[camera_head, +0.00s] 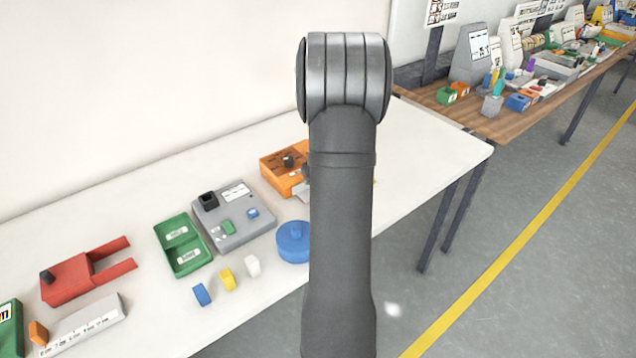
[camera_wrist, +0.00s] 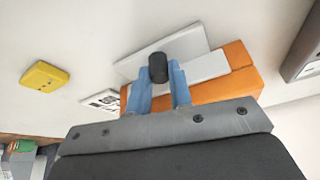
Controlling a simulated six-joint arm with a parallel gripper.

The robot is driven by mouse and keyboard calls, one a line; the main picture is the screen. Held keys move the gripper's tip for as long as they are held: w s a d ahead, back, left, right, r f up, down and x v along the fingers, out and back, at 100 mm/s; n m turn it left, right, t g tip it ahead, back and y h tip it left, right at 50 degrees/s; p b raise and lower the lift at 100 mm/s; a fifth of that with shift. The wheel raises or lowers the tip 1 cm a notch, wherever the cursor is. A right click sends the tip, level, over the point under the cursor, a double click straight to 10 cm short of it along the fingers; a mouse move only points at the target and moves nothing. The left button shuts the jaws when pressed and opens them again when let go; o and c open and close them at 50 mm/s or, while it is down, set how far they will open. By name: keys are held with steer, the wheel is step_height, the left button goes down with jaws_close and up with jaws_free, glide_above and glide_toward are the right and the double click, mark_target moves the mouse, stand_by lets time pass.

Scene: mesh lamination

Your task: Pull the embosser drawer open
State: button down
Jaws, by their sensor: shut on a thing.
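The embosser appears to be the orange block (camera_head: 280,168) with a black part on top, partly hidden behind my arm in the head view. In the wrist view the orange block (camera_wrist: 238,55) has a pale grey, flat, drawer-like piece (camera_wrist: 207,66) at its side. A black knob (camera_wrist: 158,66) stands between the two blue fingers of my gripper (camera_wrist: 160,78), which are shut on it. Whether the drawer stands out from the block is hard to tell. My gripper is hidden by my arm in the head view.
Left of the embosser on the white table (camera_head: 420,165) are a grey device (camera_head: 240,230), a green tray (camera_head: 172,232), a blue round piece (camera_head: 293,250) and a red forked part (camera_head: 75,278). A yellow block (camera_wrist: 45,75) shows in the wrist view. The right table end is clear.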

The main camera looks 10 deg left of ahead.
steer(key=s+d, duration=0.7)
steer(key=shift+s+d, duration=0.1)
steer(key=c, duration=1.3)
jaws_free()
steer(key=v, duration=1.7)
steer(key=shift+r, duration=0.15)
steer(key=shift+s, duration=0.1)
steer(key=x, duration=1.7)
